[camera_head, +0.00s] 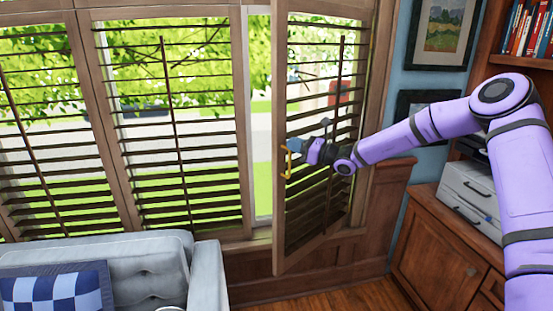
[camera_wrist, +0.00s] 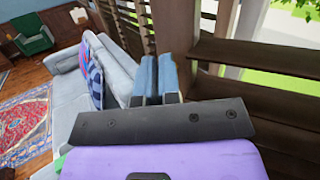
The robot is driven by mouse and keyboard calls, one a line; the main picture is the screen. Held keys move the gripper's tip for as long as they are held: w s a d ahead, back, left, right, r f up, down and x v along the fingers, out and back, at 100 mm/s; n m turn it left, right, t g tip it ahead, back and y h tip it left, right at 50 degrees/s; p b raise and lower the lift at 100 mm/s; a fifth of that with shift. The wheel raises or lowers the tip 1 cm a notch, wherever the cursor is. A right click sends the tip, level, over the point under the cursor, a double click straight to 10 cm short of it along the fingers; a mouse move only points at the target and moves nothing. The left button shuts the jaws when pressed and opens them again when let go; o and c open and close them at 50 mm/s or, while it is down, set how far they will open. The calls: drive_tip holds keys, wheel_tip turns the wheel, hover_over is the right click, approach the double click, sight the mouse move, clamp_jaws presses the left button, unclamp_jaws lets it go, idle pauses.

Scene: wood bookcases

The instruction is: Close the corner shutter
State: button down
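The corner shutter (camera_head: 279,215) is a brown wooden louvred panel at the right end of the window in the head view. It stands swung open into the room, with a gap between its left edge and the neighbouring panel. My gripper (camera_head: 293,150) is in front of the shutter by its left edge, beside a small gold-coloured piece (camera_head: 286,172). In the wrist view my gripper's two blue fingers (camera_wrist: 157,75) lie close together with nothing visible between them. Dark wooden slats (camera_wrist: 265,57) are close to the fingers. I cannot tell whether the fingers touch the shutter.
Other louvred shutters (camera_head: 180,125) fill the window to the left. A grey sofa (camera_head: 150,262) with a blue checked cushion (camera_head: 52,292) stands below them. A wooden cabinet (camera_head: 432,250) with a printer (camera_head: 468,195) is at right. Some wooden floor (camera_head: 350,298) is clear below the shutter.

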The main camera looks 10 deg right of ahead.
sight(286, 161)
drive_tip(key=d+f+m+h, duration=0.25)
drive_tip(key=d+f, duration=0.35)
drive_tip(key=f, duration=0.3)
drive_tip(key=shift+n, duration=0.35)
drive_tip(key=x, duration=0.7)
drive_tip(key=shift+w+d+f, duration=0.3)
drive_tip(key=x, duration=0.3)
drive_tip(key=shift+w+d+r, duration=0.1)
drive_tip(key=shift+w+r, duration=0.1)
drive_tip(key=shift+w, duration=0.05)
drive_tip(key=shift+x, duration=2.5)
drive_tip(key=shift+w+r, duration=0.1)
drive_tip(key=shift+w, duration=0.05)
